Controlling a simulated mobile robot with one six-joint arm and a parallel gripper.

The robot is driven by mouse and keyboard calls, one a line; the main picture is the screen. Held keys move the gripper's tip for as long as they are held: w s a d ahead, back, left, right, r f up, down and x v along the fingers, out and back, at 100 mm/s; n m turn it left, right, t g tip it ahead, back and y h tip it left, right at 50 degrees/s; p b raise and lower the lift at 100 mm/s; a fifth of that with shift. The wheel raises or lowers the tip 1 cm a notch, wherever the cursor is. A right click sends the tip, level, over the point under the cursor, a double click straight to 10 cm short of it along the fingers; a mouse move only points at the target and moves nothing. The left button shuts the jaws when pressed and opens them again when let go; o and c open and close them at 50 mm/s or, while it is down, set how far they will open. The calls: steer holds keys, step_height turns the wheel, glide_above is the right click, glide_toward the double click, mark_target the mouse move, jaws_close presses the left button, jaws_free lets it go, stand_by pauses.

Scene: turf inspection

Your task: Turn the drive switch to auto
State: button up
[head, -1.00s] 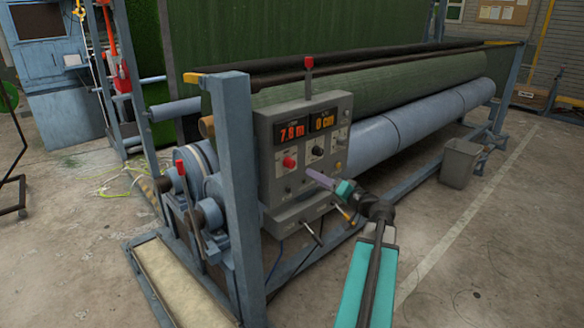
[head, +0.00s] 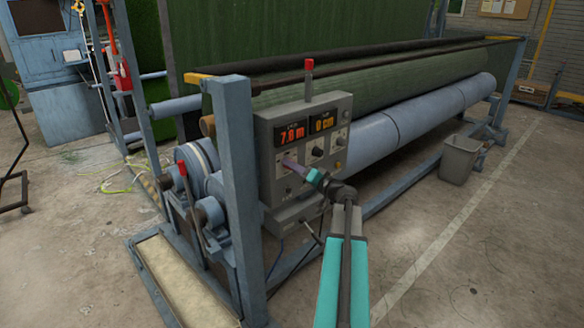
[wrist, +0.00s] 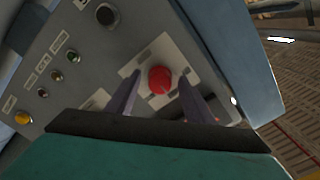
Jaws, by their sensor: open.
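The grey control panel (head: 268,190) is mounted on the machine frame, with orange readouts above its controls. In the wrist view, a red round knob (wrist: 159,80) sits on a pale label plate. My gripper (wrist: 158,84) is open, with one finger on each side of this knob and a gap on both sides. The labels are too small to read, so I cannot tell which knob is the drive switch.
Several small coloured buttons, including a yellow one (wrist: 23,118), line the panel. A red-topped post (head: 309,70) stands on top of it. A red-handled lever (head: 183,170) is to its left. A blue upright (head: 238,180) borders the panel. A grey bin (head: 460,160) stands right.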

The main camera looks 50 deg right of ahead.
steer(key=shift+w, duration=0.2)
steer(key=c, duration=0.9)
steer(key=shift+s+a, duration=0.15)
steer(key=shift+a, duration=0.2)
steer(key=shift+c, duration=0.7)
steer(key=shift+d+f, duration=0.1)
steer(key=shift+d, duration=0.15)
